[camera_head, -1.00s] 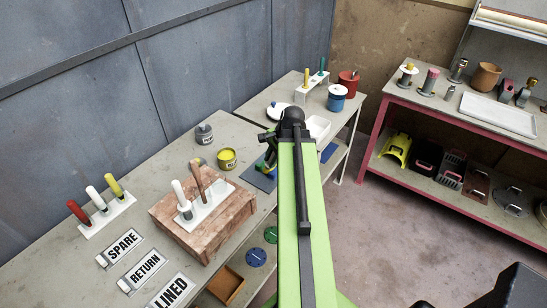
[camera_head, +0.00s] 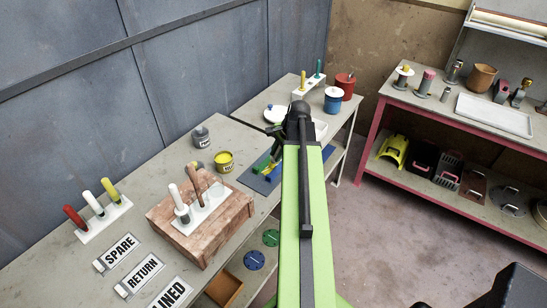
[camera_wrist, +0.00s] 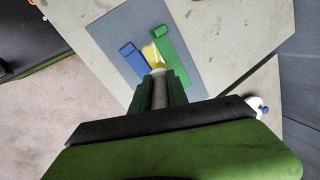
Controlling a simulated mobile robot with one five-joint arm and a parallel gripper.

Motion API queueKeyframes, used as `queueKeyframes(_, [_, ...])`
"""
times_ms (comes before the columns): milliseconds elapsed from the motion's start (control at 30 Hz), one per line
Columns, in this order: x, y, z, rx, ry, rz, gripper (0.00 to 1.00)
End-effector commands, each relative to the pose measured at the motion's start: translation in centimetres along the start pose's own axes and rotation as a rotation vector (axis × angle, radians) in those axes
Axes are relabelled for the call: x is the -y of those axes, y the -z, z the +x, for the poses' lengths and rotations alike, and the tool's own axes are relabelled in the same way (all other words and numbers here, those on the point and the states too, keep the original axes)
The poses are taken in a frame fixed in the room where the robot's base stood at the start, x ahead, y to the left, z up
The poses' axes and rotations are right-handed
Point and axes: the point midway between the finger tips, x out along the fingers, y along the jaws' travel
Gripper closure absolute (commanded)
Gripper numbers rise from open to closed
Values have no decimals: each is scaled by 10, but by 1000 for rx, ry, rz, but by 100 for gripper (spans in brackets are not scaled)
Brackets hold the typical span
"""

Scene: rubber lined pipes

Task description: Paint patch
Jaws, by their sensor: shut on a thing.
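My gripper (camera_wrist: 159,88) is shut on a pale, round-handled tool (camera_wrist: 158,90), likely a brush, seen almost end-on in the wrist view. Its far end points at a small yellow area (camera_wrist: 151,54) between a blue block (camera_wrist: 134,58) and a green block (camera_wrist: 171,50). I cannot tell whether the tip touches the yellow. All lie on a grey-blue mat (camera_wrist: 118,35), which also shows in the head view (camera_head: 252,181). There my arm hides part of the mat and most of the gripper. An open can of yellow paint (camera_head: 224,160) stands left of the mat.
A grey can (camera_head: 201,137) stands behind the yellow one. A brick-coloured block (camera_head: 222,226) bears a white holder with upright tools. Another rack (camera_head: 103,218) with red, white and yellow handles is at left. A blue can (camera_head: 333,99) stands behind my arm.

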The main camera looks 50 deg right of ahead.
Motion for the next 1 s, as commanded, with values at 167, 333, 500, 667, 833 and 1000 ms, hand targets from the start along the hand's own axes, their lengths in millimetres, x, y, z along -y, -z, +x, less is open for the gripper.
queueKeyframes(167, [2, 6, 0, 0, 0, 0, 100])
queueKeyframes(333, [4, 12, 1, 0, 0, 1, 100])
queueKeyframes(500, [10, 29, 2, -1, 0, 0, 100])
queueKeyframes(667, [11, 36, 2, -1, 0, 0, 100])
queueKeyframes(833, [12, 39, 1, -1, 0, 0, 100])
queueKeyframes(1000, [18, 54, 0, -1, 0, 1, 100])
